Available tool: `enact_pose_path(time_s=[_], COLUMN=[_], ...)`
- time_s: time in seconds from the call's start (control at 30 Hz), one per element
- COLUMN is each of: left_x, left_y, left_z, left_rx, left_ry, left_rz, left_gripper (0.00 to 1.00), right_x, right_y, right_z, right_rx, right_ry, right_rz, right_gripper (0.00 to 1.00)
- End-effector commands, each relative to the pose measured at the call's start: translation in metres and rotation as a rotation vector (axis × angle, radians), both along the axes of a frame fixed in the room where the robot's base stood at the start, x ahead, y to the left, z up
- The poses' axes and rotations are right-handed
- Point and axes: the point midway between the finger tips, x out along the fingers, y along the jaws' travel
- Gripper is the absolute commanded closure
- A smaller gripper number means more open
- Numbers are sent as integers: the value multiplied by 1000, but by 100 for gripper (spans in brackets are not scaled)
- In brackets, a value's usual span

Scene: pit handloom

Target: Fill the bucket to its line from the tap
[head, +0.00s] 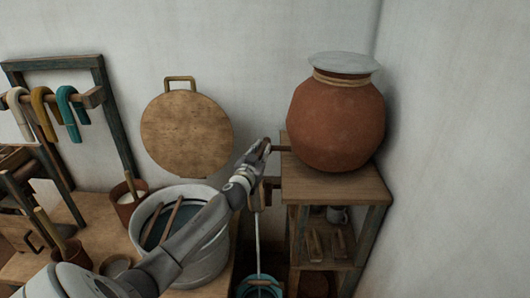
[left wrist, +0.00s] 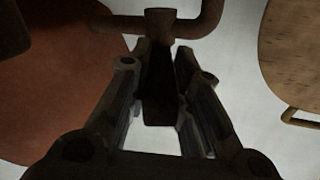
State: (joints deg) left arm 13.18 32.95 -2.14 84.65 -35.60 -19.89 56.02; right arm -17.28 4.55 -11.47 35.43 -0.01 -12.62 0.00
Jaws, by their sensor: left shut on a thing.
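The tap (head: 280,148) sticks out to the left from a large clay pot (head: 335,125). My left gripper (head: 262,150) is at the tap, and in the left wrist view (left wrist: 163,95) its fingers are closed around the tap's dark handle (left wrist: 158,65). A thin pale stream (head: 257,240) runs straight down below the tap into the teal bucket (head: 260,281) at the bottom edge. Only the top of the bucket shows; its line and water level are too small to tell. My right gripper is not in view.
My left arm passes over a grey tub (head: 204,262) on a wooden table. A round wooden board (head: 187,132) hangs on the wall.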

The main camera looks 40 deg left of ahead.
Motion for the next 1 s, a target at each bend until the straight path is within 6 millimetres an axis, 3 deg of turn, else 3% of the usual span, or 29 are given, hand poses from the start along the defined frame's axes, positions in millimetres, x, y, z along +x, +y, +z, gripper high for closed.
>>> enact_pose_path(time_s=[0.23,0.27,0.43,0.83,1.0], left_x=[0,0,0,-1,-13], left_y=[-1,-1,-1,-1,-6], left_z=[0,0,0,0,-1], left_rx=[1,1,0,1,0], left_ry=[0,0,-1,0,0], left_rz=[-2,-2,-1,-1,-3], left_gripper=[100,78,58,57,57], right_x=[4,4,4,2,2], right_y=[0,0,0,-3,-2], right_z=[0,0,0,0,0], right_rx=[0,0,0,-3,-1], right_ry=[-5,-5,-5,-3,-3], right_rz=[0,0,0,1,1], right_gripper=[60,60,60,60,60])
